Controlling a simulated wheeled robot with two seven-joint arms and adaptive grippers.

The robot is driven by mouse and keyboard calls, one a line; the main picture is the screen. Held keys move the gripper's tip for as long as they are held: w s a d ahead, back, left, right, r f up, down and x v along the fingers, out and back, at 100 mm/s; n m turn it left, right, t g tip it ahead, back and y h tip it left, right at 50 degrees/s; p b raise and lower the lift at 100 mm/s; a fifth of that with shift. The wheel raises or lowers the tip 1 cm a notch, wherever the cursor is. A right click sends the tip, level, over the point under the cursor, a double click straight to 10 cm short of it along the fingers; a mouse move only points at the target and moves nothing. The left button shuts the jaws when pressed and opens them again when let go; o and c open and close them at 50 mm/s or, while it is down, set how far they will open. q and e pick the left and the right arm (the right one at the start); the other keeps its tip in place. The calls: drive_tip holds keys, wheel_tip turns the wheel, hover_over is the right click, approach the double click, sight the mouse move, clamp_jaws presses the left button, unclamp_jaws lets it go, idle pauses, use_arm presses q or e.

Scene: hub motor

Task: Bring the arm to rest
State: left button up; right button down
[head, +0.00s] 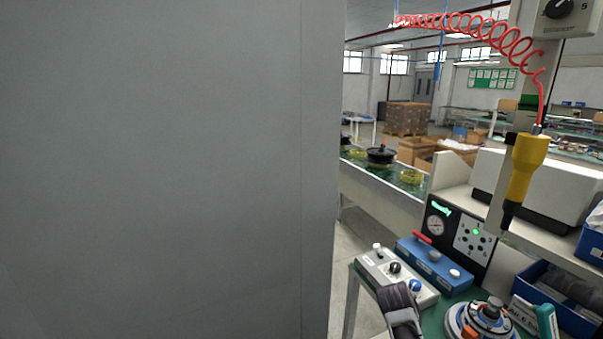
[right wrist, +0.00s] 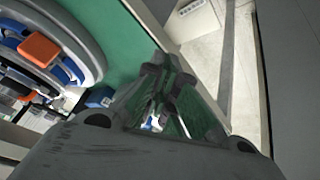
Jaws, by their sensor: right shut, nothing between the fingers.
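My right gripper (right wrist: 165,78) is shut and empty in the right wrist view, above the green bench top (right wrist: 140,25) near its edge. A dark grey part of my right arm shows at the bottom of the head view, left of the hub motor (head: 480,318). The round hub motor also shows at the left of the right wrist view (right wrist: 85,45), with an orange block (right wrist: 40,48) on it. The gripper is apart from it. My left gripper is in neither view.
A large grey panel (head: 160,170) fills the left of the head view. Switch boxes, one grey (head: 372,262) and one blue (head: 425,258), stand behind the arm. A yellow screwdriver (head: 526,165) hangs from a red coiled hose. A blue bin (head: 555,300) stands at right.

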drive_tip(key=s+a+f+n+y, duration=0.1)
drive_tip(key=s+a+n+y, duration=0.25)
drive_tip(key=s, duration=0.95)
drive_tip(key=s+a+f+n+y, duration=0.15)
drive_tip(key=s+a+n, duration=0.35)
drive_tip(key=s, duration=0.9)
wheel_tip(320, 180, down, 33)
drive_tip(key=s+g, duration=0.2)
drive_tip(key=s+d+f, duration=0.2)
drive_tip(key=s+f, duration=0.7)
drive_tip(key=s, duration=0.2)
drive_tip(key=s+d+f+g, duration=0.1)
drive_tip(key=s+f, duration=0.9)
drive_tip(key=s, duration=0.1)
drive_tip(key=shift+s+d+f, duration=0.15)
drive_tip(key=shift+s+d, duration=0.15)
drive_tip(key=shift+d, duration=0.05)
drive_tip(key=shift+s, duration=0.1)
